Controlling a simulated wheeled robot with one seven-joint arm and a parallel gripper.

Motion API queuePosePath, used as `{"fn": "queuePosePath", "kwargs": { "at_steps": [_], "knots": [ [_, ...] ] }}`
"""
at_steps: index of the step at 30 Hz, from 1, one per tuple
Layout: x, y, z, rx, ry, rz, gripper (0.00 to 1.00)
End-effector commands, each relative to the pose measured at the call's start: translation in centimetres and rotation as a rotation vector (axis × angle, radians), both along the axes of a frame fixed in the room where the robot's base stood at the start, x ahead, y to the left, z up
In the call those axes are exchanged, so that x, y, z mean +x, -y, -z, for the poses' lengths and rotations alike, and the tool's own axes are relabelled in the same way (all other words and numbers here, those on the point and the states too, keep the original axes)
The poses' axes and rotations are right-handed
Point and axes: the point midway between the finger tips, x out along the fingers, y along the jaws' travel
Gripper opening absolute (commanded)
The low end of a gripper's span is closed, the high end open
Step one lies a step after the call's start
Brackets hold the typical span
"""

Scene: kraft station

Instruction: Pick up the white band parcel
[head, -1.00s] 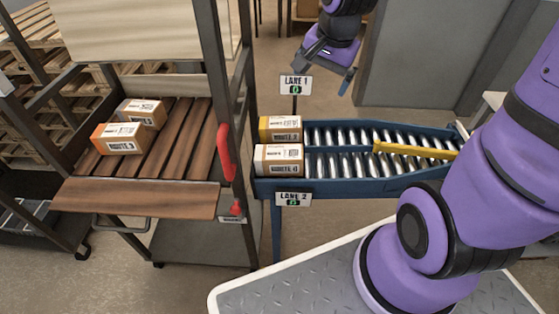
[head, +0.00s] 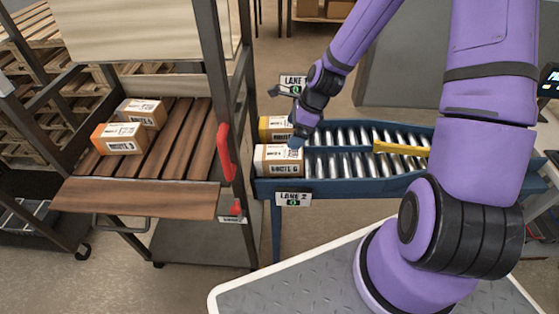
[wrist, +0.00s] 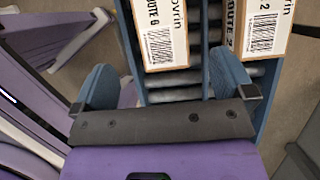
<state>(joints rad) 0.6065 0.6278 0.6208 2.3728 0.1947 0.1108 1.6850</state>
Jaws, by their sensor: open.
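The white band parcel (head: 279,168), a brown box with a pale end and a label, sits at the left end of lane 2 on the roller conveyor. In the wrist view the parcel reading Route 6 (wrist: 162,35) lies beyond the space between my fingers, appearing to be the same one. My gripper (head: 287,118) is at the left end of the conveyor, above the parcels, and hides part of their right sides. In the wrist view my gripper (wrist: 163,85) is open, with its two blue fingers wide apart and nothing between them.
A yellow band parcel (head: 270,128) sits beside it in lane 1. A yellow bar (head: 400,149) crosses the blue conveyor (head: 345,185). A slatted cart (head: 185,145) at left holds an orange parcel (head: 118,145) and a grey one (head: 150,113). Its dark post (head: 218,100) stands close.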

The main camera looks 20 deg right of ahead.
Motion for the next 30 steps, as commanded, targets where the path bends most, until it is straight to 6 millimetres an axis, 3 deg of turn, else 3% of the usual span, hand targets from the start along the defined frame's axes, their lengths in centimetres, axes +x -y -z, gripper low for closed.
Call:
{"fn": "queuePosePath", "kwargs": {
  "at_steps": [12,20,30],
  "knots": [
    [0.7,-1.7,4.4,0.005,-0.004,0.007,1.0],
    [1.0,-2.2,5.7,0.005,-0.003,0.008,1.0],
    [1.8,-3.8,9.5,0.004,-0.003,0.006,1.0]
  ]
}}
